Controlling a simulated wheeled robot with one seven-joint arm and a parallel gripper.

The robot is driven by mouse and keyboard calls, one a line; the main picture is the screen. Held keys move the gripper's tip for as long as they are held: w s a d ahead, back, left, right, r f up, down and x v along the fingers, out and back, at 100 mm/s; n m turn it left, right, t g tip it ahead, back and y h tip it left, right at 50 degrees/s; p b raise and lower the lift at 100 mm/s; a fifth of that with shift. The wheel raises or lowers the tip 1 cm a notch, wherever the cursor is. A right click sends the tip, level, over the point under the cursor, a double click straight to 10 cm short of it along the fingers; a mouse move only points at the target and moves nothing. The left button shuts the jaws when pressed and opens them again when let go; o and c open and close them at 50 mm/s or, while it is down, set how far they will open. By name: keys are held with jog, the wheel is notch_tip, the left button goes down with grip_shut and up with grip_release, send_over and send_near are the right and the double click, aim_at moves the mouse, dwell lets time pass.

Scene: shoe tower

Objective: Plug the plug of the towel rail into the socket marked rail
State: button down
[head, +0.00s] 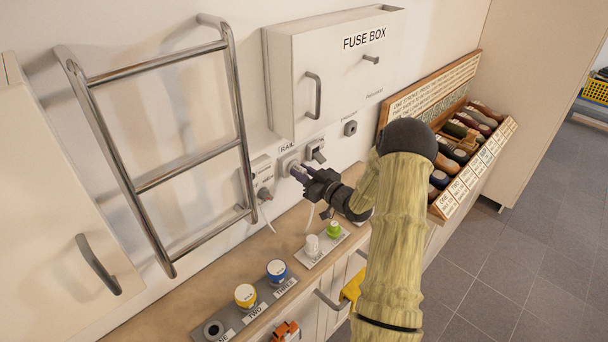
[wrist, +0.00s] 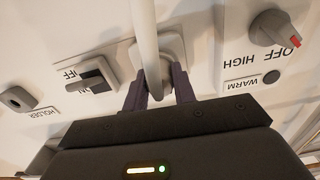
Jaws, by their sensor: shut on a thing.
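The towel rail (head: 160,185), a chrome ladder-like rack, hangs on the wall at left in the head view. The socket marked rail (head: 287,160) is on the wall below the fuse box. My gripper (head: 302,174) is at this socket, shut on the pale plug (wrist: 152,78), with one dark finger on each side in the wrist view. The plug's white cord (wrist: 146,30) runs off from it. The plug is up against the pale socket plate (wrist: 172,48); I cannot tell how far its pins are in, because the plug and fingers cover the holes.
Close by are the off/on switch (wrist: 92,84), the holder socket (wrist: 18,98) and the warm dial (wrist: 268,28). The fuse box (head: 335,75) juts out above. The ledge below holds a yellow tin (head: 245,295), a blue tin (head: 277,271) and small bottles (head: 312,245).

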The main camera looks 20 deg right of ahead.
jog(key=c, duration=1.1)
grip_release()
jog(key=shift+w, duration=0.1)
jog(key=shift+o, duration=0.2)
jog(key=shift+s+d+f, duration=0.1)
jog(key=shift+s+d, duration=0.1)
jog(key=shift+s, duration=0.3)
jog(key=b+v, duration=0.4)
jog(key=v, duration=1.2)
jog(key=shift+s, duration=0.2)
jog(key=shift+w, duration=0.1)
